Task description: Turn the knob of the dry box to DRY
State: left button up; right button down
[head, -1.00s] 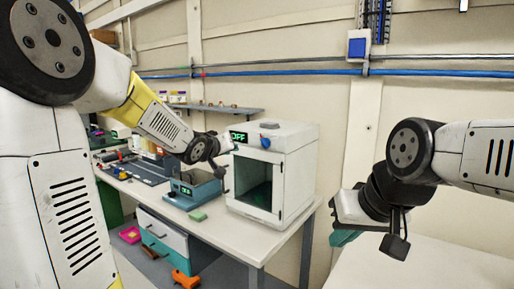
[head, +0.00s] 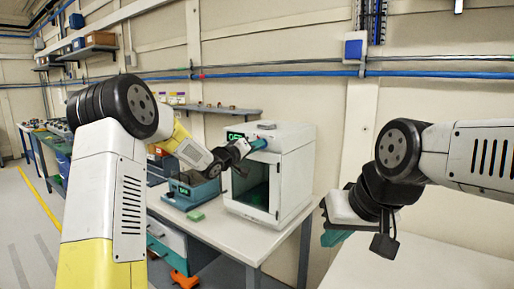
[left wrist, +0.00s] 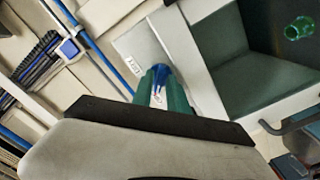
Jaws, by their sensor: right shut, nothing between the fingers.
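The dry box (head: 295,170) is a white cabinet with a dark window, standing on the bench. My left gripper (head: 258,145) is at the top front edge of the box, at the knob. In the left wrist view the blue knob (left wrist: 160,71) lies between the teal fingers of my left gripper (left wrist: 163,90). Whether the fingers press on it I cannot tell. The head view hides the knob behind the gripper. My right gripper (head: 334,238) is shut and empty, right of the box.
An orange object (head: 184,279) lies low under the bench. In the wrist view a green glass item (left wrist: 299,28) shows inside the box.

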pick_arm(q)
jog(key=shift+w+d, duration=0.15)
jog(key=shift+w, duration=0.05)
jog(key=shift+c, duration=0.2)
grip_shut()
jog(key=shift+m, duration=0.3)
jog(key=m, duration=1.7)
jog(key=shift+w+f, duration=0.1)
jog(key=shift+f, duration=0.05)
jog(key=shift+m, duration=0.3)
